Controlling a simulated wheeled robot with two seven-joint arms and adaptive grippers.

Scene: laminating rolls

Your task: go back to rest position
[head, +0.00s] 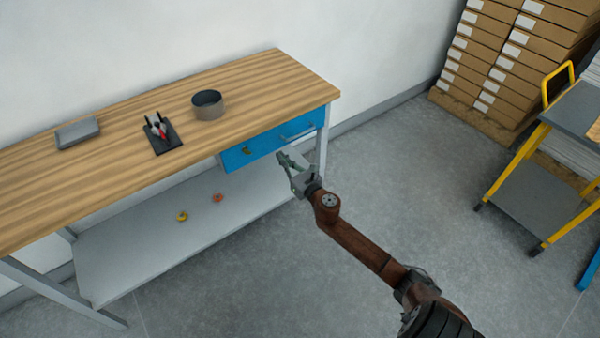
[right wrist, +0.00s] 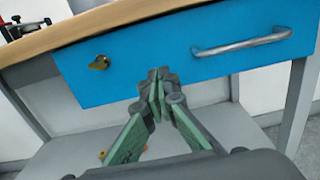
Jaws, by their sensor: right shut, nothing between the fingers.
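My right gripper (head: 283,158) is in front of the blue drawer (head: 240,156) under the wooden workbench (head: 262,74). In the right wrist view the gripper (right wrist: 157,80) is shut with its fingertips together and nothing between them. The fingertips appear over the lower part of the drawer front (right wrist: 190,70). I cannot tell whether they touch it. The drawer looks closed, with a metal handle (right wrist: 242,42) at right and a brass key or lock (right wrist: 99,62) at left. My left gripper is not in view.
On the bench are a round container (head: 208,110), a black stand with tools (head: 163,140) and a grey box (head: 78,134). A yellow roll (head: 182,216) and an orange one (head: 218,198) lie on the lower shelf. A yellow-framed cart (head: 540,140) and stacked boxes (head: 500,60) stand at right. Floor between is clear.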

